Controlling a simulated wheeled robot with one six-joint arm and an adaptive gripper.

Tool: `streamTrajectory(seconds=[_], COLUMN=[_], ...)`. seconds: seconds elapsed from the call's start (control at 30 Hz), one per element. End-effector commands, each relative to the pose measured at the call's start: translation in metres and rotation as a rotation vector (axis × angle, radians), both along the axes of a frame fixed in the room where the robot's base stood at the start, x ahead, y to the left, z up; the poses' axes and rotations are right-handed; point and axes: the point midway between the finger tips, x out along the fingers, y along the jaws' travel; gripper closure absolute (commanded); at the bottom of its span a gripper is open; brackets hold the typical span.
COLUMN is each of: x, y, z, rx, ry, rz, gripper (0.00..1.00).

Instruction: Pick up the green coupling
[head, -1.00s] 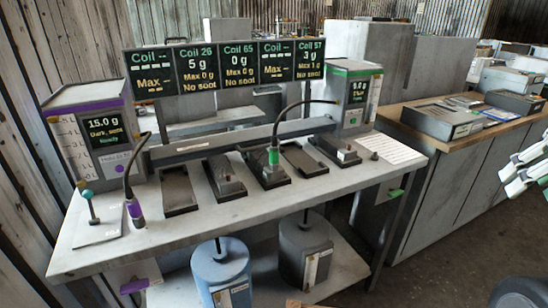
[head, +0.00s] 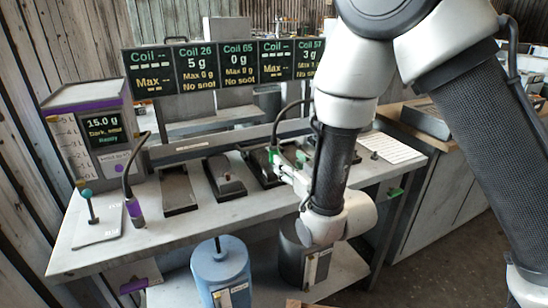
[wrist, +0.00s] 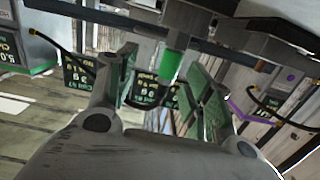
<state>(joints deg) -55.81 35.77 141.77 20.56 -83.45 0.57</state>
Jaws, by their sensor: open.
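The green coupling (wrist: 170,66) shows in the wrist view as a green band below a grey collar, between my two fingers, with a visible gap on each side. My gripper (wrist: 162,68) is open around it, without clear contact. In the head view my gripper (head: 286,160) is over the middle of the bench, at the black tray (head: 254,165) where the coupling stands. There the fingers cover most of the coupling, and its green is hard to tell from their green pads. A black cable (head: 291,108) curves down to that spot.
Other trays (head: 177,190) stand along the grey bench (head: 225,222). A purple coupling (head: 133,208) and a teal-knobbed stick (head: 88,200) are at its left. Coil displays (head: 195,68) hang behind. A blue canister (head: 220,275) and a dark one (head: 292,258) sit below.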

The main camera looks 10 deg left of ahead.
Motion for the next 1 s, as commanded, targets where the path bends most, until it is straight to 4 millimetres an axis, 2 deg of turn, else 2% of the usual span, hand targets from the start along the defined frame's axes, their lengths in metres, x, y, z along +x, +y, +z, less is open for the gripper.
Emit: streamTrajectory(seconds=[0.1, 0.17, 0.37, 0.7, 1.0], x=[-0.015, -0.016, 0.002, 0.044, 0.049], y=[0.013, 0.016, 0.028, 0.051, 0.055], z=[-0.007, -0.007, -0.005, -0.003, -0.003], rx=[0.014, 0.021, 0.026, 0.025, 0.023], ry=[-0.055, -0.069, -0.077, -0.076, -0.075], rz=[0.028, 0.033, 0.031, 0.032, 0.033], gripper=[0.49, 0.49, 0.49, 0.49, 0.49])
